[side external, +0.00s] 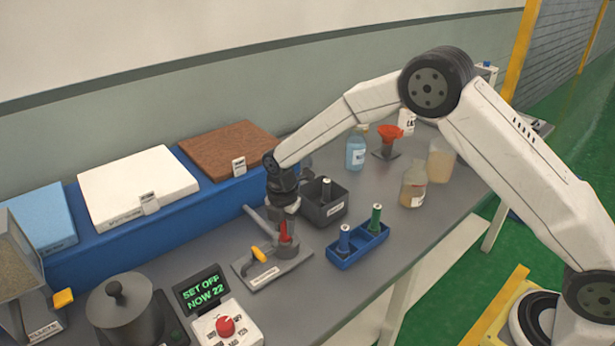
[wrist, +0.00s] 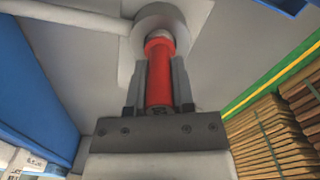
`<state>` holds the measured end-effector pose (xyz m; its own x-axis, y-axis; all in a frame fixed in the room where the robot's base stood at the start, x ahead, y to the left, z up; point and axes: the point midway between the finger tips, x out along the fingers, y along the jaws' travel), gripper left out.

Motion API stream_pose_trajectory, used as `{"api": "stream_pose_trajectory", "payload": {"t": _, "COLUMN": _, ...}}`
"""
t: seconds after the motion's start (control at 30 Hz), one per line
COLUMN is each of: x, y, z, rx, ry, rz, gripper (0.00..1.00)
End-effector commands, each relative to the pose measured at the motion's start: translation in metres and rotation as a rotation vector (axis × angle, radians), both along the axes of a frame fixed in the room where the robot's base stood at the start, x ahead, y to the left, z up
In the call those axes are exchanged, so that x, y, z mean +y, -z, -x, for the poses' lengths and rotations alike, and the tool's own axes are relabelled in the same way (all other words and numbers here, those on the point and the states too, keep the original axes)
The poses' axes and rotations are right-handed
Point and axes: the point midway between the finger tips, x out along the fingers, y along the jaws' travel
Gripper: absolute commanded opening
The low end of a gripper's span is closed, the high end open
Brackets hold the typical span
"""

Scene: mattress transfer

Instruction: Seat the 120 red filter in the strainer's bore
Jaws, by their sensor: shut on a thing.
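The red filter (side external: 284,232) is upright over the strainer, with its lower end at the strainer's round grey socket. My gripper (side external: 285,213) is above the strainer (side external: 270,268) and shut on the filter. In the wrist view the red filter (wrist: 159,75) lies between the two fingers (wrist: 159,85), and its far end meets the round grey collar (wrist: 185,20). How deep it sits in the bore is hidden. The strainer is a grey base with a yellow-tipped lever (side external: 259,254). Any number on the filter is not readable.
A blue rack (side external: 345,262) holds a blue-bodied and a green-bodied filter to the right. A dark grey bin (side external: 330,215) stands behind it. A control box with a red knob (side external: 225,326) and a display (side external: 200,289) stand in front. Bottles (side external: 413,190) stand farther right.

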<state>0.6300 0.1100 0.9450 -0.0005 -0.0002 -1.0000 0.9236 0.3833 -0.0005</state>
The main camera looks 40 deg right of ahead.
Motion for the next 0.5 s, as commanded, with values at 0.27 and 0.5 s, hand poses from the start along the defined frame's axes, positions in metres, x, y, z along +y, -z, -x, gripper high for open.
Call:
{"api": "stream_pose_trajectory", "payload": {"t": 0.27, "x": 0.0001, "y": 0.0062, "z": -0.0002, "rx": -0.001, "ry": 0.000, "rz": 0.000, "gripper": 0.00}}
{"api": "stream_pose_trajectory", "payload": {"t": 0.5, "x": 0.0000, "y": 0.0093, "z": 0.0000, "rx": 0.000, "ry": 0.000, "rz": 0.000, "gripper": 0.00}}
